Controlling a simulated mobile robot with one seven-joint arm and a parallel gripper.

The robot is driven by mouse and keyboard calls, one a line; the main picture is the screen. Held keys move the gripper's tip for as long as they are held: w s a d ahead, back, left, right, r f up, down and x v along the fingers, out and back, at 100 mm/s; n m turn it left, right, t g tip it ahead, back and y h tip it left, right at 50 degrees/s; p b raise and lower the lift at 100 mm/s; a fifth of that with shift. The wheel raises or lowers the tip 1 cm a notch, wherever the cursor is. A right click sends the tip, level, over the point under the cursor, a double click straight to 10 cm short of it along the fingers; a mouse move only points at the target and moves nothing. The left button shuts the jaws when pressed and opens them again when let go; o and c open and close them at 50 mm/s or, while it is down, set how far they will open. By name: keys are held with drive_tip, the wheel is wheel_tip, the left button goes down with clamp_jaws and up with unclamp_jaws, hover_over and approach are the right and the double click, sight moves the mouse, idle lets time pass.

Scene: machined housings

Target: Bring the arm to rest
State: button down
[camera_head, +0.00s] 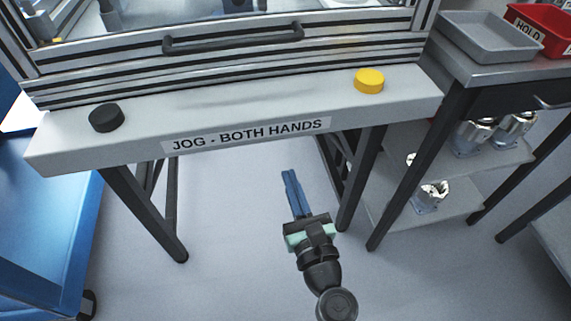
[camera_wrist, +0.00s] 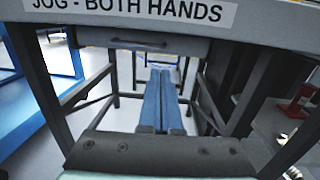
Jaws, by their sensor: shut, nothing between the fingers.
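My gripper (camera_head: 291,173) is in the lower middle of the head view, with its two blue fingers together and nothing between them. It is in front of and below the grey beam labelled "JOG - BOTH HANDS" (camera_head: 100,140), and it looks apart from it. In the wrist view the shut blue fingers (camera_wrist: 160,72) point under the beam (camera_wrist: 262,22), between the dark legs of the frame. My arm reaches in from the bottom of the head view.
The beam carries a black button (camera_head: 106,118) and a yellow button (camera_head: 369,80). A blue cart (camera_head: 45,230) stands at left. At right, a bench holds a grey tray (camera_head: 485,40) and a red HOLD bin (camera_head: 540,27), with metal housings (camera_head: 430,195) on shelves below. Open floor lies around my gripper.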

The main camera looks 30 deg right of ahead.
drive_tip(key=shift+s+a, duration=0.1)
drive_tip(key=shift+s, duration=0.35)
